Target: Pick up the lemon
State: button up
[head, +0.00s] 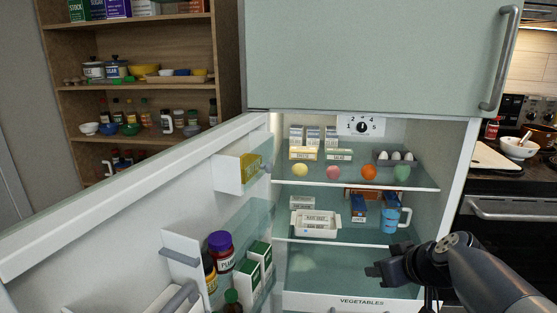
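A pale yellow round fruit (299,170), which looks like the lemon, sits at the left of the fridge's upper shelf (425,185). A pinkish fruit (333,173) stands to its right, with a gap between them. My gripper (373,271) is at the lower right, in front of the fridge's lower part. It is lower than the lemon, to its right, and well apart from it. Nothing shows in its grasp. The fingers are dark and small, so I cannot tell whether they are open or shut.
An orange (369,172), a green fruit (402,173) and an egg tray (381,162) share the shelf; cartons (303,153) stand behind. The open fridge door (120,205), with bottles and cartons, fills the left. A blue mug (390,218) stands on the middle shelf.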

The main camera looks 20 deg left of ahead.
aim_at(299, 169)
jog(key=i+u, duration=0.2)
jog(key=i, duration=0.45)
jog(key=i+u, duration=0.25)
jog(key=i, duration=0.4)
jog(key=i+l+u, duration=0.2)
jog(key=i, duration=0.4)
